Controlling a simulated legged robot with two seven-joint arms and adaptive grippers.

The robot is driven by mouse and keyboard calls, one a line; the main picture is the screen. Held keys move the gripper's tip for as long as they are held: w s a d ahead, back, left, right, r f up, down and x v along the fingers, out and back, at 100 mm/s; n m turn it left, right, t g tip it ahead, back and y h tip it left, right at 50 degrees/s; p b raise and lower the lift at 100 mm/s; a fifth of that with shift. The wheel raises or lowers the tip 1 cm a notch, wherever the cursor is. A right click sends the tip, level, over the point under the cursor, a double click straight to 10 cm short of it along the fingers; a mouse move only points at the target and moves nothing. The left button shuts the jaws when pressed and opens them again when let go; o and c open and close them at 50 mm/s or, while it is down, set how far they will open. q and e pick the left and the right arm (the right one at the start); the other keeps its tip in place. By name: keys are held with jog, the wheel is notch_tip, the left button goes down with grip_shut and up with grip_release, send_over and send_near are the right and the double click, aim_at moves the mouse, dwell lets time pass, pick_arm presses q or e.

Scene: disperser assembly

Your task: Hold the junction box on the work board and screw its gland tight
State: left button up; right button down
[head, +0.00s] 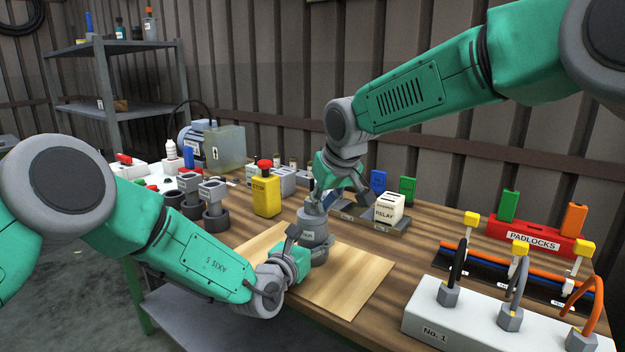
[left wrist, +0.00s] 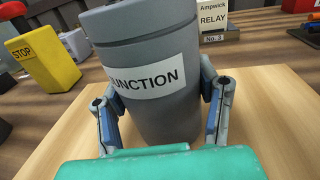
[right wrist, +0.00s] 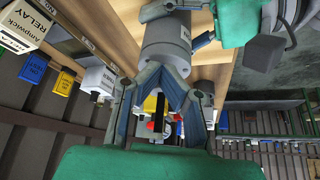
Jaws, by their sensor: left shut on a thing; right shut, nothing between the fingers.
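The grey cylindrical junction box (head: 315,243) stands upright on the light wooden work board (head: 352,286). Its JUNCTION label (left wrist: 146,84) faces the left wrist camera. My left gripper (head: 297,246) is shut around the box low on its body, with one finger on each side in the left wrist view. My right gripper (head: 326,190) is over the top of the box, its fingers pointing down. In the right wrist view its fingertips (right wrist: 164,72) come together at the box's top end, with nothing seen between them. I cannot make out the gland; the right fingers cover that spot.
A yellow STOP box (head: 266,197) stands behind-left of the board, and a RELAY block (head: 389,208) behind-right. A white No. 1 block (head: 470,325) with cabled grey fittings stands front right, before the red PADLOCKS rack (head: 535,238). Grey cylinders (head: 214,205) stand left. The board's front right is clear.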

pick_arm(q)
jog(key=shift+s+d, duration=0.1)
pick_arm(e)
jog(key=shift+w+a, duration=0.2)
jog(key=shift+w, duration=0.05)
dwell(0.6)
jog(key=shift+s+a, duration=0.15)
jog(key=shift+a, duration=0.15)
pick_arm(q)
jog(key=shift+d, duration=0.1)
pick_arm(e)
jog(key=shift+a, duration=0.25)
jog(key=shift+s, duration=0.1)
pick_arm(q)
jog(key=shift+s+d, duration=0.1)
jog(key=shift+d, duration=0.05)
pick_arm(e)
jog(key=shift+a, duration=0.2)
jog(key=shift+s+d+r, duration=0.1)
jog(key=shift+s, duration=0.3)
pick_arm(q)
jog(key=shift+a, duration=0.3)
pick_arm(e)
notch_tip(320, 180, up, 6)
jog(key=shift+d+f, duration=0.1)
jog(key=shift+d, duration=0.05)
